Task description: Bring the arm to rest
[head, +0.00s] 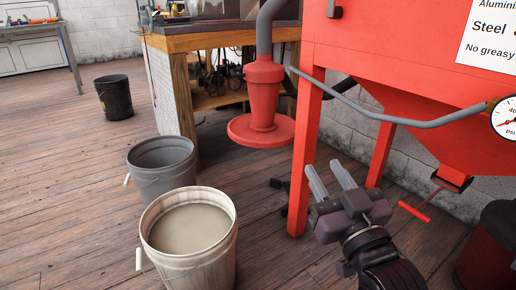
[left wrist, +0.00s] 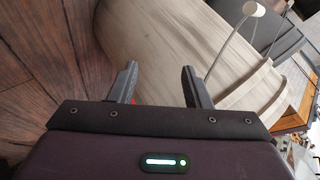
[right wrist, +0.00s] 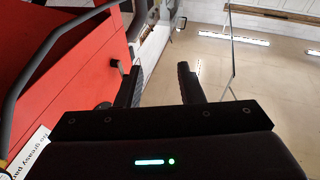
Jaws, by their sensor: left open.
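My right gripper (head: 325,168) is at the lower right of the head view, in front of the red cabinet's legs, fingers pointing up and away. It also shows in the right wrist view (right wrist: 159,66), its two fingers apart with nothing between them. My left gripper (left wrist: 158,67) shows only in the left wrist view, open and empty. It is close to the side of the whitish bucket (left wrist: 175,35), with floor planks to the left. I cannot tell whether it touches the bucket. The left arm is out of the head view.
The whitish bucket (head: 150,244) holds murky liquid. A grey bucket (head: 161,178) stands behind it, a black bucket (head: 115,100) farther back. The red cabinet (head: 400,70) on legs fills the right. A workbench (head: 185,110) stands behind. The floor at left (head: 60,180) is clear.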

